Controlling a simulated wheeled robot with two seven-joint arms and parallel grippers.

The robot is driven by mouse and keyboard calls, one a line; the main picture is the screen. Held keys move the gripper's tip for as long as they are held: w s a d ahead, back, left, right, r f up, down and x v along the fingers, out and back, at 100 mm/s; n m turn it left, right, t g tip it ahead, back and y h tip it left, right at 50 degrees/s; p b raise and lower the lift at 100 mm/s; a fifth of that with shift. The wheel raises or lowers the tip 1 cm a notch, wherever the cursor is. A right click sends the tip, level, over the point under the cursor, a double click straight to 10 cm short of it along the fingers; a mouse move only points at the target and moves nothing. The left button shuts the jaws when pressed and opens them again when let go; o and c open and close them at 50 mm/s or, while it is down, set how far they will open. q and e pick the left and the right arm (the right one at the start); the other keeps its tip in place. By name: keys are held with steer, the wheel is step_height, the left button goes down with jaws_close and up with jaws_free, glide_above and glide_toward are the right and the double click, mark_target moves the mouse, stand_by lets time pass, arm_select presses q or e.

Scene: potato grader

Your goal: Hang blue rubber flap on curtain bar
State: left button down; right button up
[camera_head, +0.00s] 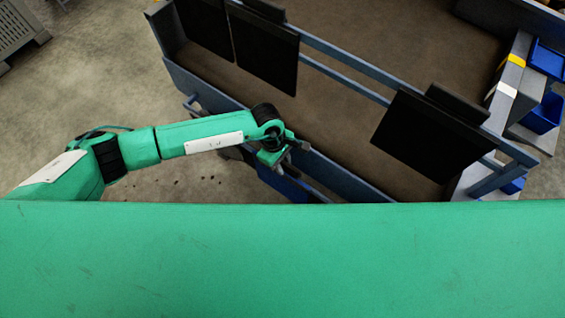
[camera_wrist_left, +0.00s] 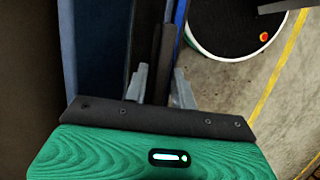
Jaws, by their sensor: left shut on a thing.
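My left gripper (camera_head: 297,146) is beside the near side wall of the grader. In the head view the blue flap (camera_head: 287,186) hangs below the gripper, outside the wall and partly hidden by the gripper and wrist. The curtain bar (camera_head: 345,78) runs across the grader as blue-grey rails, apart from the held flap. Black flaps (camera_head: 265,50) hang at its left, and another black flap (camera_head: 430,135) hangs at its right. My right gripper is not in view.
The grader's near wall (camera_head: 335,175) stands between the held flap and the brown bed (camera_head: 340,125). A bare stretch of bar lies between the hanging flaps. Blue bins (camera_head: 545,112) stand at the far right. Open concrete floor lies left of the grader.

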arm_select(q)
steer(key=shift+d+p+v, duration=0.25)
steer(key=shift+p+v, duration=0.15)
steer(key=shift+v, duration=0.8)
steer(key=s+a+p, duration=0.1)
steer(key=s+a, duration=0.5)
steer(key=s, duration=0.2)
steer(key=shift+s+p, duration=0.15)
steer(key=shift+p, duration=0.25)
